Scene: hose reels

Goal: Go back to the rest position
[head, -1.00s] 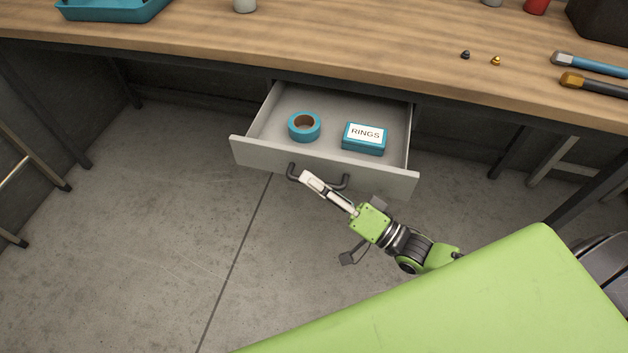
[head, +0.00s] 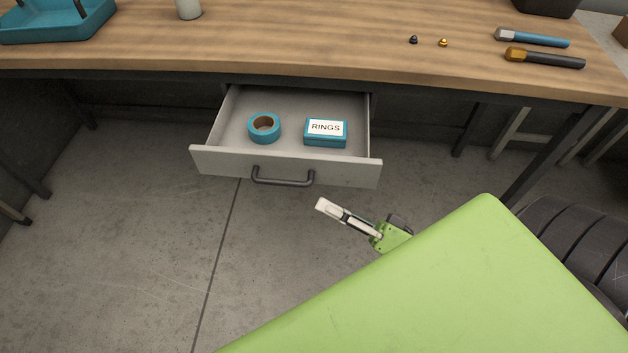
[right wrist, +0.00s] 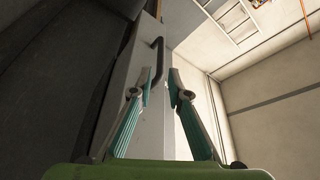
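My right gripper (head: 324,206) is to the right of and below the drawer handle (head: 283,181) in the head view, apart from it and empty. In the right wrist view its two fingers (right wrist: 160,92) stand apart with a gap between the tips, and the dark handle (right wrist: 158,58) shows beyond them. The drawer (head: 355,172) is pulled open under the table. It holds a blue tape roll (head: 264,128) and a blue box labelled RINGS (head: 326,141). My left gripper is in neither view.
The wooden table (head: 300,45) bears a blue tray (head: 60,28), a grey cup (head: 188,8), two small knobs (head: 428,41) and two long-handled tools (head: 540,48). Table legs stand at the sides. The floor (head: 120,240) left of my gripper is clear.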

